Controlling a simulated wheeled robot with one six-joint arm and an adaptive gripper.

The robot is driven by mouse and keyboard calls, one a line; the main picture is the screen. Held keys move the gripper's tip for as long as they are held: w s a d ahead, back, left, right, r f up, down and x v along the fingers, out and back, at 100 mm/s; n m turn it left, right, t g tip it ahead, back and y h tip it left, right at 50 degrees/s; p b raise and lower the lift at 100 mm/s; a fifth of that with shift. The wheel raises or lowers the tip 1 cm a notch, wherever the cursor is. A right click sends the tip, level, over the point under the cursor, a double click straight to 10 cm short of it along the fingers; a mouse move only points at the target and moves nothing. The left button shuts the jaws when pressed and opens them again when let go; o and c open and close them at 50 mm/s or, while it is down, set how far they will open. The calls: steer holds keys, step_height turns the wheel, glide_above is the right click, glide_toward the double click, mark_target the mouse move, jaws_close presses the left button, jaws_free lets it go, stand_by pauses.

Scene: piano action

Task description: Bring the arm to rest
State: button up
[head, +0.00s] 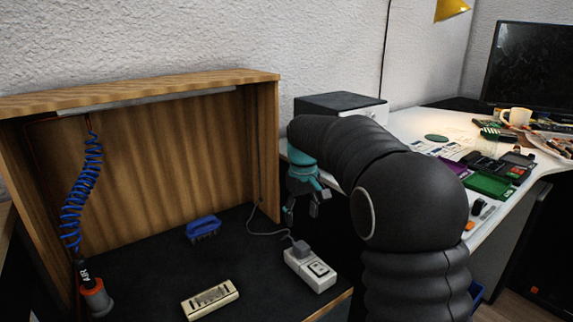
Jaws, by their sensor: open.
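My arm (414,195) rises in black segments at the right of the middle in the head view. It bends over to the left. My gripper (318,206) hangs from its end by a teal wrist, with the fingers open and apart. No object shows between the fingers. The gripper appears near the right side of the wooden booth, in front of the white desk's left edge. Part of the wrist is hidden behind the arm.
The wooden booth (268,150) holds a blue brush (203,227), a cream block (210,300), a white socket box (310,269) and an air hose (80,195).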

steer(key=s+d+m+t, duration=0.1)
steer(key=s+d+m, duration=0.1)
steer(key=s, duration=0.9)
steer(key=s+d+m+t, duration=0.1)
steer(key=s+d, duration=0.3)
steer(key=s, duration=0.7)
steer(key=s+d+r+m+t, duration=0.1)
steer(key=s+d+m+t, duration=0.1)
steer(key=s, duration=1)
steer(key=shift+d+m+t, duration=0.3)
steer(key=shift+d+t, duration=0.3)
steer(key=shift+d, duration=0.15)
